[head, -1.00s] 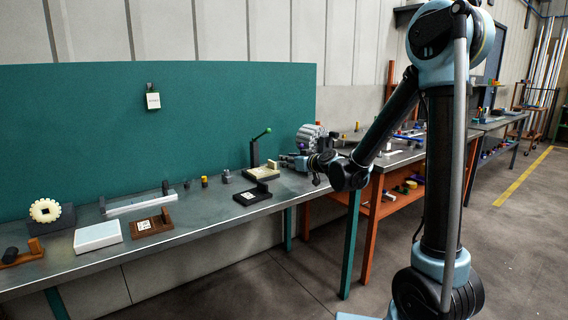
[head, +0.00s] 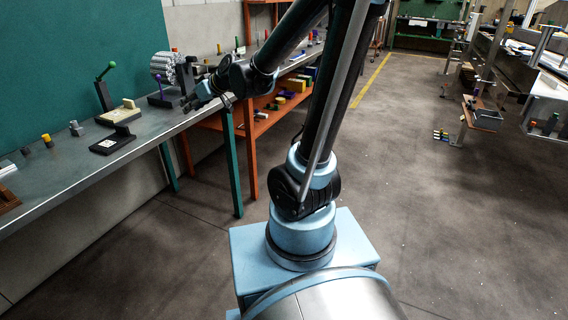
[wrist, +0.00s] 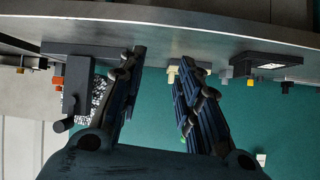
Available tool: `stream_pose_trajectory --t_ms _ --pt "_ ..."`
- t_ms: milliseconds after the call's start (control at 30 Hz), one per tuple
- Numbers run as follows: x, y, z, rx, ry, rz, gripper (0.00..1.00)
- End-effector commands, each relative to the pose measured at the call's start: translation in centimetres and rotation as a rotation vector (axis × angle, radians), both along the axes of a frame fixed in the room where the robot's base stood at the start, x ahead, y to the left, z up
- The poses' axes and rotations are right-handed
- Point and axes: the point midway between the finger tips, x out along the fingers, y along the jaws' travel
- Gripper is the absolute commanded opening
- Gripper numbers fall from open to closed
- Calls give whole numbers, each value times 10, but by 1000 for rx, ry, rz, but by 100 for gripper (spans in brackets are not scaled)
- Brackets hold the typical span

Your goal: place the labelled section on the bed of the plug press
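My gripper (head: 190,101) is over the bench near its front edge, to the right of the lever fixtures. In the wrist view its two dark fingers (wrist: 163,56) are apart with nothing between them. A lever press with a green knob (head: 107,69) stands at the back of the bench, with a cream bed (head: 118,115) before it. I cannot tell which piece is the labelled section or which fixture is the plug press.
A purple-knobbed fixture (head: 160,90) and a ribbed grey drum (head: 165,65) stand close left of my gripper. Small yellow-topped (head: 47,140) and grey pegs (head: 75,128) stand at left. An orange-framed bench (head: 250,160) adjoins on the right.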

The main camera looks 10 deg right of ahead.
Motion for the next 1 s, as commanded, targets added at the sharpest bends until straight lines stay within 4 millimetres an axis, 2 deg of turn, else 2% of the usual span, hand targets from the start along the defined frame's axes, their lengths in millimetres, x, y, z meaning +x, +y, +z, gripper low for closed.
stream_pose_trajectory --t_ms 33,100,367,700,900,1000 --pt "-11 -18 -5 -22 33 -21 31" --pt "-27 -40 -12 -53 83 -52 31" --pt "-91 -120 -46 -168 278 -196 31" --pt "-191 -217 -94 -313 538 -458 31" --pt "-239 -255 -115 -375 655 -604 31" --pt "-253 -262 -120 -393 687 -647 31"
